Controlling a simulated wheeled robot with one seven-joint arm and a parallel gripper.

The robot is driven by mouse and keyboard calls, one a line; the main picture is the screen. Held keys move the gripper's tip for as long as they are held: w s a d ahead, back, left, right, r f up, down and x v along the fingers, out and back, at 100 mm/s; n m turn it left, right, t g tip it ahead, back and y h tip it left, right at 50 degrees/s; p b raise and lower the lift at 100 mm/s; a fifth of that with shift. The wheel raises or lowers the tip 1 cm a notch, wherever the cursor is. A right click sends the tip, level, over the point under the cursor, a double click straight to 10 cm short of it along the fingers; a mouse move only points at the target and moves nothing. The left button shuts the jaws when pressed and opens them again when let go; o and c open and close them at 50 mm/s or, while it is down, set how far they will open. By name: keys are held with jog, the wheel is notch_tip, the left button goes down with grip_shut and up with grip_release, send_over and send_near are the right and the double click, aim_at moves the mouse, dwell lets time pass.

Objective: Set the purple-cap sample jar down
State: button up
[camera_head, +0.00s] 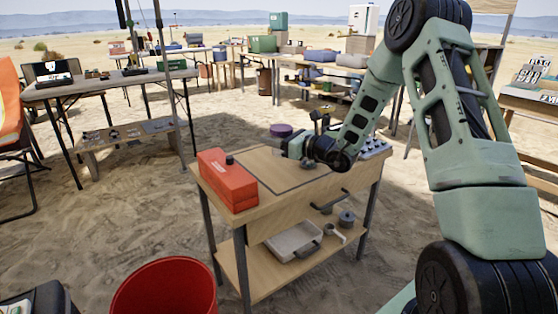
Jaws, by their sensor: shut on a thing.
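The purple cap of the sample jar (281,130) shows just above and behind the end of my gripper (287,146). My gripper is over the far side of the wooden workbench (218,185) and is shut on the jar. The gripper hides the jar's body, so I cannot tell whether its base touches the bench top.
A red-orange box (228,181) stands on the bench's left end. Small dark items (372,148) stand at its right end. A dark-outlined area in the bench's middle looks clear. A grey case (293,242) lies on the lower shelf. A red bucket (163,287) stands in front.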

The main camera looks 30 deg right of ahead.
notch_tip(320, 180, down, 7)
jog(key=shift+f+b, duration=0.15)
jog(key=shift+b, duration=0.8)
jog(key=shift+f, duration=0.1)
jog(key=o, duration=1)
jog(key=shift+c, duration=0.2)
